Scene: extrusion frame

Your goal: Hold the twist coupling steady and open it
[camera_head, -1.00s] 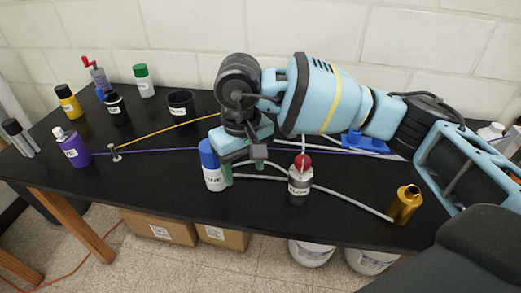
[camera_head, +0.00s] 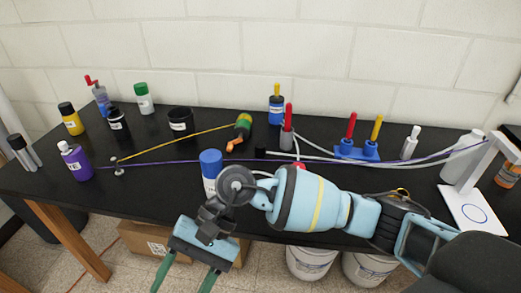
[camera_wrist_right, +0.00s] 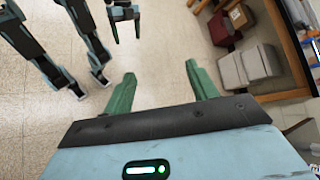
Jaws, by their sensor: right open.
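I cannot tell for sure which item is the twist coupling. A green, black and orange piece (camera_head: 242,127) lies on the table at the end of a yellow cord, and a small black cylinder (camera_head: 260,152) sits at a pale hose. A red top (camera_head: 300,166) shows just above my right arm, its lower part hidden. My right gripper (camera_head: 183,284) hangs in front of the table edge, open and empty. In the right wrist view its green fingers (camera_wrist_right: 163,90) are apart over bare floor. What looks like my left gripper (camera_wrist_right: 125,27) shows at the top there; its jaws are unclear.
A blue-capped white bottle (camera_head: 211,170) stands just behind my right arm. A purple bottle (camera_head: 76,163) and several other bottles stand at left. A blue rack (camera_head: 357,152) with red and yellow handles is at back right, near a white stand (camera_head: 476,210). Hoses and a purple cord cross the table.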

